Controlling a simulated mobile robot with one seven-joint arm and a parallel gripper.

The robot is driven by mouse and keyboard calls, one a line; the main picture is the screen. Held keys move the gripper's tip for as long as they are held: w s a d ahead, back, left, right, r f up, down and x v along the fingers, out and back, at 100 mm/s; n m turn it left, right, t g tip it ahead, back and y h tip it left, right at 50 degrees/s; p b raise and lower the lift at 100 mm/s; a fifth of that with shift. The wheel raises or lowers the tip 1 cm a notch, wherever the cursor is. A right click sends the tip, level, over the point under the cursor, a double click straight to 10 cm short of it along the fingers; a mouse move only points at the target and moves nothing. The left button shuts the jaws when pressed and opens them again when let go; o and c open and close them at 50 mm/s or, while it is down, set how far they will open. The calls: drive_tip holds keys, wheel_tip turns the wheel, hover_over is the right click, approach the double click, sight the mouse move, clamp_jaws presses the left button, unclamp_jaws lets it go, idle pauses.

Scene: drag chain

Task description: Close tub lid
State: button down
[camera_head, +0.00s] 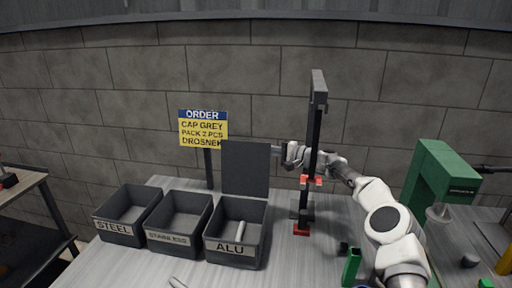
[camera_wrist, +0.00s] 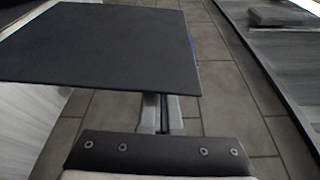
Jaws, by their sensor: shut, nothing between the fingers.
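The ALU tub (camera_head: 235,247) stands on the table, rightmost of three dark tubs, with its top open and a light rod-like piece (camera_head: 239,229) inside. Its dark square lid (camera_head: 245,168) stands upright at the tub's back edge. My gripper (camera_head: 278,150) is shut and empty at the right edge of the lid, level with its upper part. In the wrist view the lid (camera_wrist: 105,45) spreads across the upper left. My gripper (camera_wrist: 163,112) reaches toward it, and its fingertips are partly hidden by the lid. I cannot tell whether they touch it.
The STEEL tub (camera_head: 122,232) and STAINLESS tub (camera_head: 176,238) stand open to the left. An order sign (camera_head: 203,133) rises behind. A dark upright post with red clamps (camera_head: 311,180) stands before my forearm. A green machine (camera_head: 438,185) is at the right.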

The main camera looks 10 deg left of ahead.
drive_tip(key=shift+x, duration=1.15)
